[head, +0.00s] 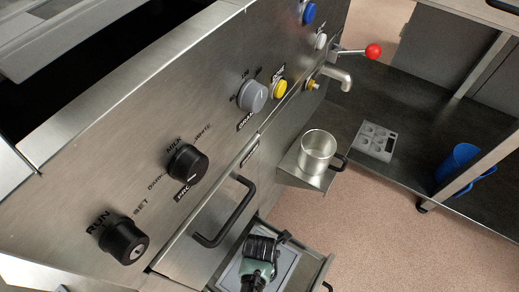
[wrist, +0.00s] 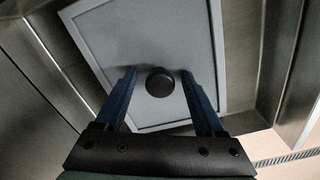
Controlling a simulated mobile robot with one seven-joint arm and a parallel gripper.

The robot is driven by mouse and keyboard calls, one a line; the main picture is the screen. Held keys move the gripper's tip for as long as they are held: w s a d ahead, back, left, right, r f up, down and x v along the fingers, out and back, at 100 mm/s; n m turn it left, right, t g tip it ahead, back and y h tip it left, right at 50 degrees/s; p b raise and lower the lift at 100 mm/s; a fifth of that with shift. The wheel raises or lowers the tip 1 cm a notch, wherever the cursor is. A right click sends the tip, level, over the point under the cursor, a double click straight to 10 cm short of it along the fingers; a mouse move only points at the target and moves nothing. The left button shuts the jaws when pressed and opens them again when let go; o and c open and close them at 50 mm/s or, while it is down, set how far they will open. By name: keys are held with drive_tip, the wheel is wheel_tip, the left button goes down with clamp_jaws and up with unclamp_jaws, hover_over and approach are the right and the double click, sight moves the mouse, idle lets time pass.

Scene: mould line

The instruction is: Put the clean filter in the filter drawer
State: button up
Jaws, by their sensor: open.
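The filter drawer (head: 318,275) is pulled out low on the machine, at the bottom of the head view. A flat pale grey filter (wrist: 135,35) with a raised lighter frame lies in it, and part of it shows in the head view (head: 287,268). Its surface looks plain, with no dirt visible. A round black knob (wrist: 160,84) stands on the filter. My gripper (wrist: 159,76) is open, with its two blue fingers on either side of the knob; I see no clear contact. In the head view my gripper (head: 260,264) is over the drawer and hides much of the filter.
A closed front with a black bar handle (head: 225,212) is above the drawer. A metal cup (head: 317,150) stands on a small shelf under the spout. A grey mould tray (head: 375,141) and a blue jug (head: 455,165) are on the dark bench shelf. The floor between is clear.

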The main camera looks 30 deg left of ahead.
wheel_tip(320, 180, up, 12)
drive_tip(key=p, duration=0.6)
drive_tip(key=shift+r, duration=0.15)
